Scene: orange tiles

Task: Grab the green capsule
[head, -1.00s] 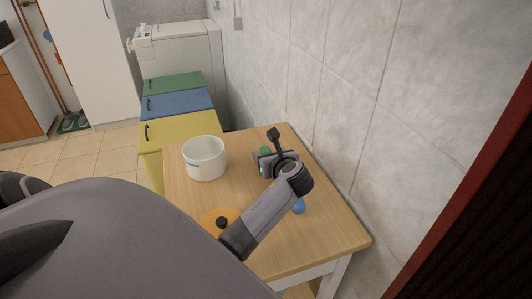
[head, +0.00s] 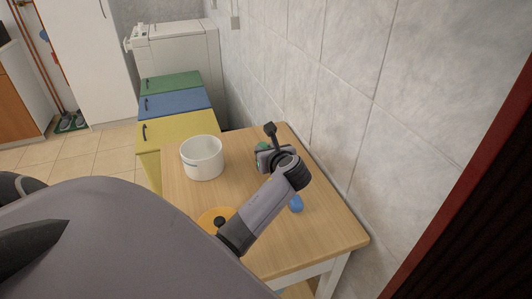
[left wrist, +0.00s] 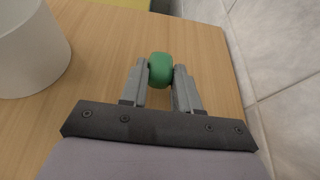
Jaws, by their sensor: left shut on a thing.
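The green capsule (left wrist: 160,70) sits between the two fingers of my left gripper (left wrist: 160,82) in the left wrist view. The fingers are shut on it from both sides. In the head view a bit of the green capsule (head: 263,147) shows beyond my left gripper (head: 262,158); the rest is hidden by the gripper. The gripper is over the far right part of the wooden table (head: 230,185). I cannot tell whether the capsule touches the tabletop. My right gripper is not in view.
A white pot (head: 203,158) stands left of my left gripper; it also shows in the left wrist view (left wrist: 32,50). A blue object (head: 296,204) lies near the right edge, and an orange disc (head: 213,219) with a black knob is partly behind my arm. A tiled wall (head: 340,120) borders the right.

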